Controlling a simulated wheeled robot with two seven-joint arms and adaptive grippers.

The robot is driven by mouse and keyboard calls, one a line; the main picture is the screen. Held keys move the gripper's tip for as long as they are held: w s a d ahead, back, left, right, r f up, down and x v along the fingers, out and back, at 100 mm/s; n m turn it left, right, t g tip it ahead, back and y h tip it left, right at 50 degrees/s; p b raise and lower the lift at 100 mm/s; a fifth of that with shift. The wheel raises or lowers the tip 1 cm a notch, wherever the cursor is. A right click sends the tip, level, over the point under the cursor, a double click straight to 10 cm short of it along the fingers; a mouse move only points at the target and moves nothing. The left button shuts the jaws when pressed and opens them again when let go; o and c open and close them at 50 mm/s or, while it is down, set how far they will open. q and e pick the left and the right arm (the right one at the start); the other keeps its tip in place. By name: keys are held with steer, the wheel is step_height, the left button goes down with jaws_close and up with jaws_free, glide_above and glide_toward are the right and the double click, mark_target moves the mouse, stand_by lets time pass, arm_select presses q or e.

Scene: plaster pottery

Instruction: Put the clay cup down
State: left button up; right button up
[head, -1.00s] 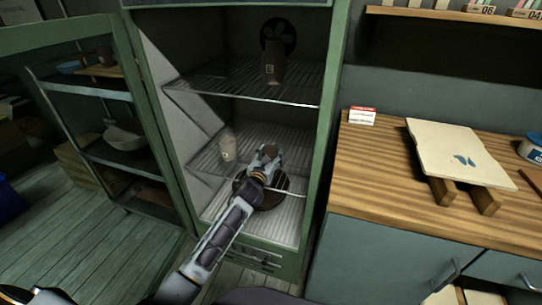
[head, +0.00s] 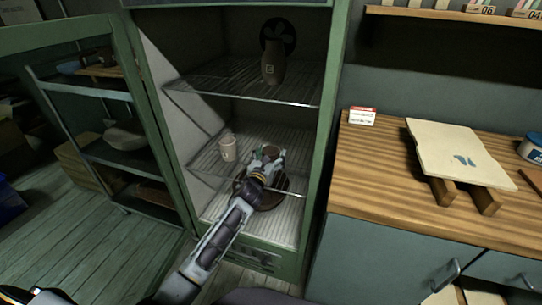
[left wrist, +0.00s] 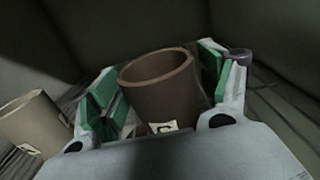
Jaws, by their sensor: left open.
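The clay cup is a brown, round, open-topped cup with a small pale label on its front (left wrist: 160,92). In the head view the clay cup (head: 271,150) stands on the lower wire shelf of the green cabinet, partly hidden by my left gripper (head: 267,160). In the left wrist view the open jaws of my left gripper (left wrist: 157,80) have their green pads on either side of the cup, with visible gaps. The cup looks upright. My right gripper is not in view.
A paler labelled cup (head: 228,148) stands left of the clay cup on the same shelf, and also shows in the left wrist view (left wrist: 32,122). A dark bottle-like vase (head: 273,68) stands on the shelf above. A wooden worktop (head: 375,180) lies right of the cabinet.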

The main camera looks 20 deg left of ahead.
arm_select(q)
steer(key=shift+s, duration=0.3)
steer(key=shift+s+a+r+p, duration=0.1)
steer(key=shift+s+p, duration=0.4)
steer(key=shift+s, duration=3.85)
steer(key=s, duration=0.2)
steer(key=shift+s+a, duration=0.1)
steer(key=shift+s, duration=0.25)
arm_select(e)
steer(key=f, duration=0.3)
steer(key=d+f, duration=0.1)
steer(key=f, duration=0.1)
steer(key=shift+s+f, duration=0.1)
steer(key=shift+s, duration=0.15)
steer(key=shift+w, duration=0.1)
